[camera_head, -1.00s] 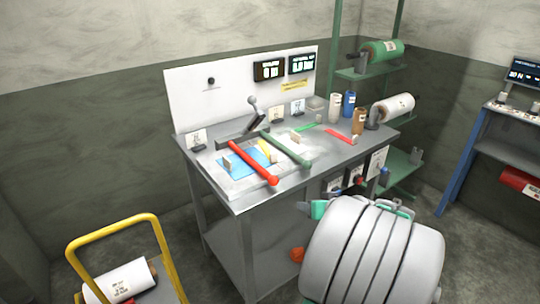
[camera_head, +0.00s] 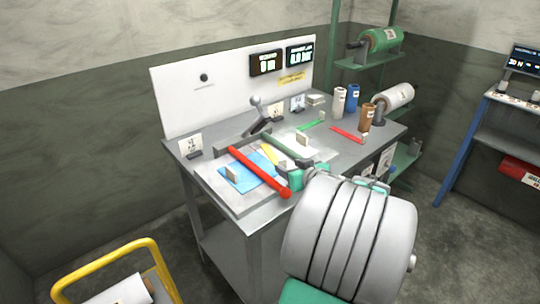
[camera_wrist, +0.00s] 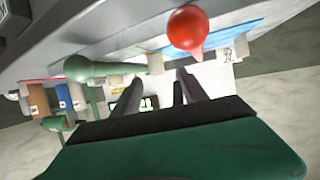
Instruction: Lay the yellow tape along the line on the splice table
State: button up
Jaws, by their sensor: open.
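The splice table (camera_head: 205,198) is a pale low plate on the grey bench. A short yellow strip (camera_head: 269,153), apparently the tape, lies on it between a red bar (camera_head: 258,170) and a green bar (camera_head: 287,148). A blue sheet (camera_head: 240,177) lies left of the strip, partly under the red bar. I cannot make out the line. In the wrist view my gripper (camera_wrist: 160,78) is open and empty, near the red bar's ball end (camera_wrist: 187,28) and the green bar's end (camera_wrist: 78,68). In the head view my arm hides most of the gripper at the bench's front edge.
A lever (camera_head: 258,114) stands behind the bars. Red (camera_head: 347,135) and green (camera_head: 312,126) strips lie to the right, near upright bottles (camera_head: 352,98). A white-backed panel (camera_head: 205,105) bounds the rear. A yellow-framed cart (camera_head: 100,262) stands front left; a green rack (camera_head: 345,60) stands behind.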

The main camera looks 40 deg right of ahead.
aim_at(283, 164)
jog(key=x, duration=0.4)
jog(key=p+x, duration=0.1)
jog(key=x, duration=0.2)
jog(key=shift+s+d+f, duration=0.2)
jog(key=shift+d+f, duration=0.05)
jog(key=shift+d, duration=0.05)
grip_shut()
